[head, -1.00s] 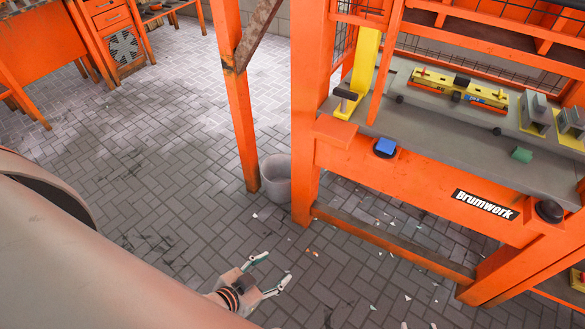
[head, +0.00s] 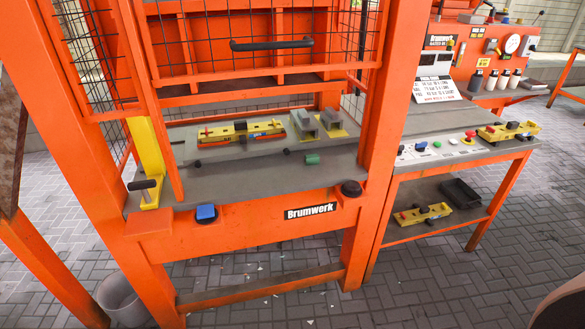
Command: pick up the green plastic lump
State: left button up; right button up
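The green plastic lump (head: 312,160) lies near the front edge of the grey press bed (head: 240,184) inside the orange machine. It is small and sits just in front of the grey metal blocks. Neither of my grippers shows in the head view now. Nothing is touching the lump.
A yellow fixture (head: 242,132) and grey blocks (head: 318,124) stand behind the lump. A raised mesh guard (head: 270,45) with a black handle hangs above. Orange posts (head: 380,110) flank the bed. A blue button (head: 206,212) is on the front. A bin (head: 120,300) stands at lower left.

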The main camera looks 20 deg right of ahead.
aim_at(310, 159)
jog(key=i+l+u, duration=0.1)
jog(key=l, duration=0.75)
jog(key=i+l+u, duration=0.15)
jog(key=l, duration=0.75)
jog(key=l+u, duration=0.1)
jog(key=l, duration=0.8)
jog(key=i, duration=0.05)
